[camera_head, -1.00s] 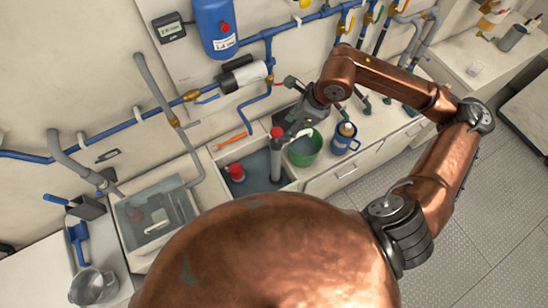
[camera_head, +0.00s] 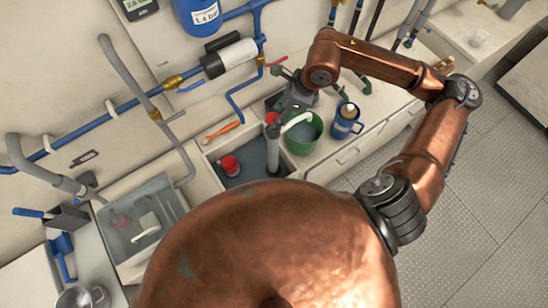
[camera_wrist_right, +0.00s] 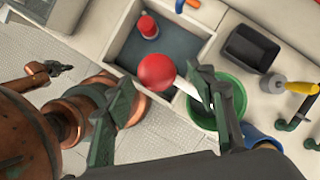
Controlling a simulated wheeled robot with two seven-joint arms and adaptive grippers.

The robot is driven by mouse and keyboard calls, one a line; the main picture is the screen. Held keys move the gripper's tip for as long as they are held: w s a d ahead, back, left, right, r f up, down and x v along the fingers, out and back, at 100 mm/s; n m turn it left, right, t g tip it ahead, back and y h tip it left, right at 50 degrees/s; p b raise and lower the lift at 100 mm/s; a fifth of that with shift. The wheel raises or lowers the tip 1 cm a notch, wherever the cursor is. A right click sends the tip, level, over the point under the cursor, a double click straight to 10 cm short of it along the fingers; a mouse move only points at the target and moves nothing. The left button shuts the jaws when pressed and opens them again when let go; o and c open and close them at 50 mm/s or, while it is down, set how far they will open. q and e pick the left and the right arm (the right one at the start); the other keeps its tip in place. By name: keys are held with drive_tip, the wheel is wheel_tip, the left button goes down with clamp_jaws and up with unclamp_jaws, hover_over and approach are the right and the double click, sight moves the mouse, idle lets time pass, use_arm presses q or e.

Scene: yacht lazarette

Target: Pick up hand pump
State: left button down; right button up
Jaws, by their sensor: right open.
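The hand pump has a grey upright tube (camera_head: 272,150), a red top and a white spout, and stands in the counter basin. In the right wrist view its round red knob (camera_wrist_right: 157,72) lies between my fingers, nearer the left one in depth I cannot judge. My right gripper (camera_head: 287,103) is open and empty, just above and behind the pump top; its two green-grey fingers (camera_wrist_right: 160,84) show on either side of the knob. A small dark claw-like part (camera_wrist_right: 62,70) beside copper links may be my left gripper; its state is unclear.
A green bucket (camera_head: 304,140) stands close right of the pump, with a blue mug (camera_head: 346,122) beyond. Wall pipes (camera_head: 130,110) run behind the counter.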

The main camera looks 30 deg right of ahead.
sight(267, 128)
drive_tip(key=shift+w+a+f, duration=0.1)
drive_tip(key=shift+f, duration=0.25)
drive_tip(key=shift+x, duration=0.9)
drive_tip(key=p+x, duration=0.1)
drive_tip(key=x, duration=0.3)
drive_tip(key=shift+a+f+p, duration=0.1)
drive_tip(key=shift+a+p, duration=0.05)
drive_tip(key=shift+p, duration=0.2)
drive_tip(key=shift+w+a+f, duration=0.1)
drive_tip(key=shift+f, duration=0.45)
use_arm(q)
drive_tip(key=shift+w+r, duration=0.1)
drive_tip(key=shift+r, duration=0.65)
use_arm(e)
drive_tip(key=shift+c, duration=0.5)
clamp_jaws()
use_arm(q)
drive_tip(key=shift+w, duration=0.1)
